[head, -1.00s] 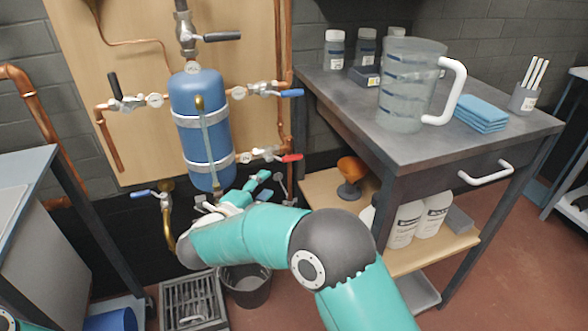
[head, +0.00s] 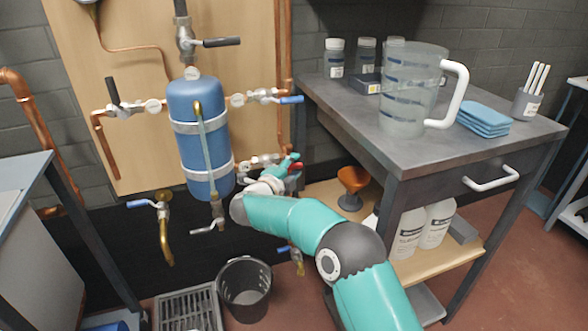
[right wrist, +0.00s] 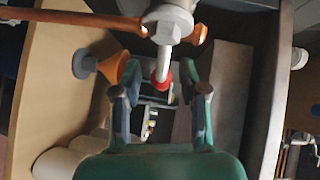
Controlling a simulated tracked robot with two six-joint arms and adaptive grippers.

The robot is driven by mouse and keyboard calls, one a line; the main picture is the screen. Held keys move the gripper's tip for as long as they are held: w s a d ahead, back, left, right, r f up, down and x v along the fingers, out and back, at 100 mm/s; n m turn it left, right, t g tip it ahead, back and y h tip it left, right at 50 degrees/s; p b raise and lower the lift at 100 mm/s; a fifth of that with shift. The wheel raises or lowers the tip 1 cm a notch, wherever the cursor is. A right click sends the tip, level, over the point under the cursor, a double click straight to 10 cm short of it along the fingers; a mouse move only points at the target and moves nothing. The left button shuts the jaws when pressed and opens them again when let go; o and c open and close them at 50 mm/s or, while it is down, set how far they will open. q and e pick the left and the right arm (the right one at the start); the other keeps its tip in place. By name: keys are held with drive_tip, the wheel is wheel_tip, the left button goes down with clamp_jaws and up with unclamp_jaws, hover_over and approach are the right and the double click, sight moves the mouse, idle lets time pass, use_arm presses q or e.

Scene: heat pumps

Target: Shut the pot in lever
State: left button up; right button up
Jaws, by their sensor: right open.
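The blue pot (head: 200,145) is strapped upright on the wooden board. A valve with a red lever (head: 297,166) sits at its lower right, partly hidden by my right gripper (head: 287,170). No label shows which valve is the pot in one. In the right wrist view, my right gripper (right wrist: 160,95) is open, and the red lever end (right wrist: 162,82) appears between its two fingers, below a pale valve body (right wrist: 168,22). I cannot tell whether the fingers touch it. My left gripper is not in view.
A blue lever (head: 291,99) is above the red one; black levers are at the top (head: 222,42) and left (head: 113,91). The workbench (head: 440,150) with a jug (head: 408,100) stands right. A bucket (head: 244,287) is below, and an orange funnel (head: 352,180) is on the shelf.

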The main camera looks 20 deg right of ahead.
drive_tip(key=shift+w+d, duration=0.15)
drive_tip(key=shift+f, duration=0.1)
clamp_jaws()
idle(0.4)
